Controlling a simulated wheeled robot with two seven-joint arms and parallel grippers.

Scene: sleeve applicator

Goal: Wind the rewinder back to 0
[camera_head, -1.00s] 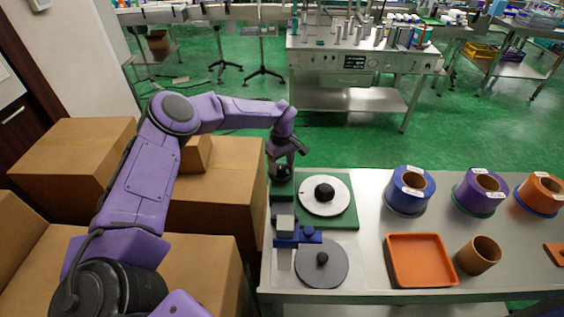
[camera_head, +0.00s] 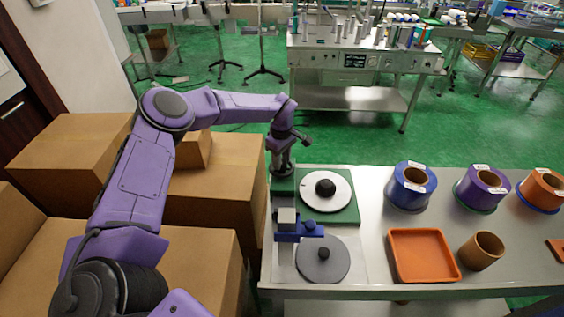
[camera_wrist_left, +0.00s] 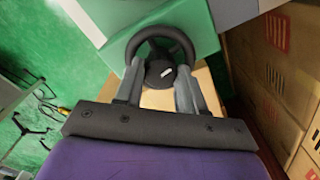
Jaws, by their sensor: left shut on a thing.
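The rewinder is a green unit (camera_head: 345,214) at the bench's left end, with a white disc (camera_head: 341,192) and a black knob (camera_head: 325,186) on top. In the left wrist view, a dark round handwheel (camera_wrist_left: 161,32) with a dark hub (camera_wrist_left: 159,72) sits against a green face. My left gripper (camera_wrist_left: 158,84) is shut on the handwheel, one finger on each side of the hub. In the head view, the left gripper (camera_head: 283,166) is at the rewinder's left side, and the wheel is mostly hidden. The number setting is too small to read. My right gripper is not in view.
A blue clamp part (camera_head: 300,232) and a grey disc (camera_head: 338,265) lie in front of the rewinder. An orange tray (camera_head: 423,278), a brown tube (camera_head: 481,251) and blue, purple and orange rolls are to the right. Cardboard boxes (camera_head: 75,160) crowd the left.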

